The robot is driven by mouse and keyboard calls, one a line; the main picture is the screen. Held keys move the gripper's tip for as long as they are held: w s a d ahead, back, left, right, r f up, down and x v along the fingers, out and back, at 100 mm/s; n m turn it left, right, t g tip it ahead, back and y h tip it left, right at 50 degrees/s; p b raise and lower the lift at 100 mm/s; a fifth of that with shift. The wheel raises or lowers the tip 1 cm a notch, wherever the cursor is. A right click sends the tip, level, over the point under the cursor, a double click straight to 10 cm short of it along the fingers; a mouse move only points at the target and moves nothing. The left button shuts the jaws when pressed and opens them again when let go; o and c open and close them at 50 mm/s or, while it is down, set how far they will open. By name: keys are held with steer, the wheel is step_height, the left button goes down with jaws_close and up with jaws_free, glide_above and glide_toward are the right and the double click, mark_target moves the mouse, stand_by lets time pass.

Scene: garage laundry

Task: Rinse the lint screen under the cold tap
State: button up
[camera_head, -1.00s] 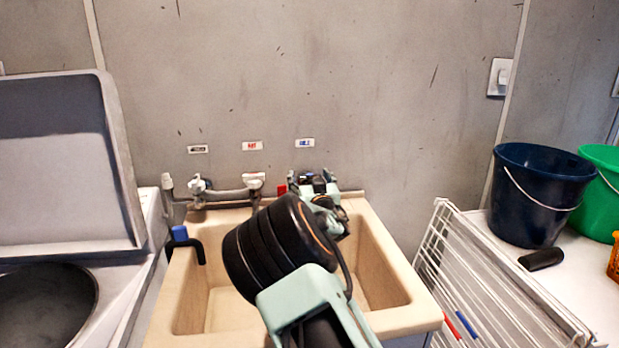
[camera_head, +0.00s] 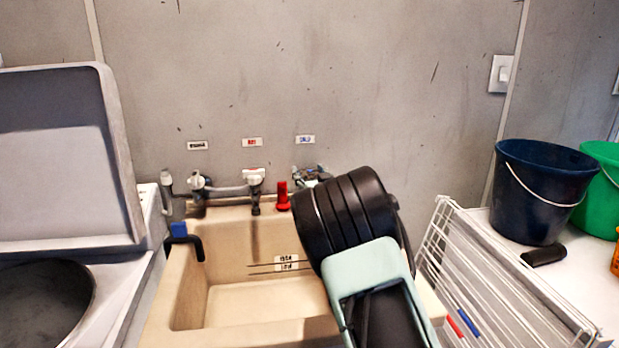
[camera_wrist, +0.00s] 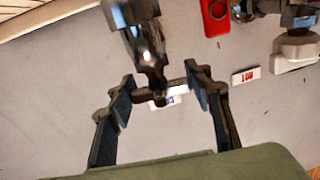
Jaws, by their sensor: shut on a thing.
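My gripper (camera_wrist: 160,82) is at the cold tap, below the blue-lettered label (camera_head: 305,139) on the wall. In the wrist view its two fingers stand on either side of the dark bar-shaped cold tap handle (camera_wrist: 163,95), and it is shut on that handle. The dark tap body (camera_wrist: 146,40) also shows there. In the head view my arm hides most of the cold tap and its spout. I cannot see whether water runs. I cannot make out the lint screen in either view. The beige sink (camera_head: 187,285) lies below the taps.
The hot tap (camera_head: 254,178) and a red object (camera_head: 282,196) are left of my gripper. A blue-ended black piece (camera_head: 185,238) hangs on the sink's left rim. A white drying rack (camera_head: 470,270) and dark blue bucket (camera_head: 540,195) stand right. The washer lid (camera_head: 65,180) is open at left.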

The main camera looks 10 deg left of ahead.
steer(key=shift+d+n+g+y+p, duration=0.15)
steer(key=shift+n+g+y+p, duration=0.9)
steer(key=shift+y, duration=0.65)
steer(key=shift+n+g+y+p, duration=0.45)
steer(key=shift+n+y+p, duration=0.1)
steer(key=shift+n+y, duration=0.2)
steer(key=shift+a+f, duration=0.1)
steer(key=shift+a, duration=0.1)
steer(key=shift+s, duration=0.1)
steer(key=o, duration=1.2)
steer(key=v, duration=1.2)
